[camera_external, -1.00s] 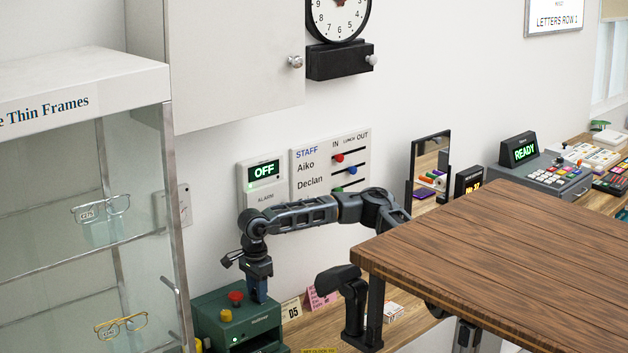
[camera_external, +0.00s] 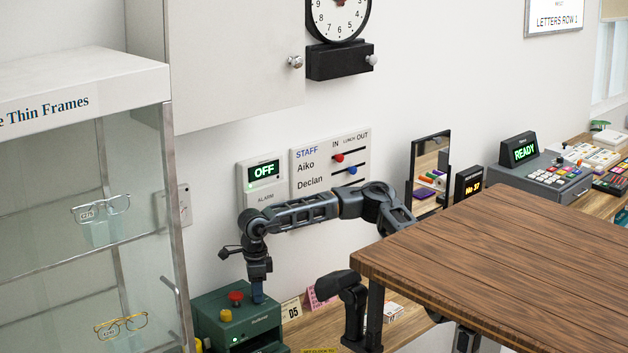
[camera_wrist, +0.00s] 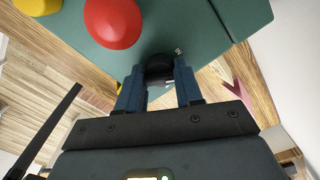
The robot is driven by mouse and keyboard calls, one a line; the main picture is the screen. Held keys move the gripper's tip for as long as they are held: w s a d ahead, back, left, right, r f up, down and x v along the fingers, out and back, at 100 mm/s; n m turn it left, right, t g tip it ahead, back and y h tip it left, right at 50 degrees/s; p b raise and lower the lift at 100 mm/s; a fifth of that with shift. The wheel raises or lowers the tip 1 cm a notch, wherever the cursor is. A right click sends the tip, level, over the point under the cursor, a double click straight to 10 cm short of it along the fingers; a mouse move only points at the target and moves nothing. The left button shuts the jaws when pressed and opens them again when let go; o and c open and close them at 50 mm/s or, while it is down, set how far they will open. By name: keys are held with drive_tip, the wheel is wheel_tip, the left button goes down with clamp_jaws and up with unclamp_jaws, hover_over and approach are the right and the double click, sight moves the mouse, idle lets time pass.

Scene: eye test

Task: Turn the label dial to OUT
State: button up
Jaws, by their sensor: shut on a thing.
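The green machine (camera_external: 230,322) stands on the counter at the lower left of the external view. Its green top also shows in the wrist view (camera_wrist: 205,25). My gripper (camera_external: 258,298) points down at the machine's top, right of the red button. In the wrist view its blue fingers are shut on a black dial (camera_wrist: 159,66), one on each side. A small white mark is printed beside the dial, with only part of it legible. In the external view the dial is hidden by the gripper. Where the dial points cannot be told.
A red button (camera_external: 235,297) and a yellow button (camera_external: 225,315) stand close left of my gripper. A glass case (camera_external: 175,230) rises at the left. A card marked 05 (camera_external: 292,310) stands right of the machine. A wooden tabletop (camera_external: 490,265) fills the lower right.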

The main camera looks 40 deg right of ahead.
drive_tip(key=m+b, duration=0.1)
drive_tip(key=m, duration=0.4)
drive_tip(key=shift+m, duration=0.3)
idle(0.4)
drive_tip(key=o, duration=1)
drive_tip(key=shift+o, duration=0.2)
wheel_tip(320, 180, up, 8)
drive_tip(key=shift+f+p, duration=0.1)
drive_tip(key=shift+p, duration=0.4)
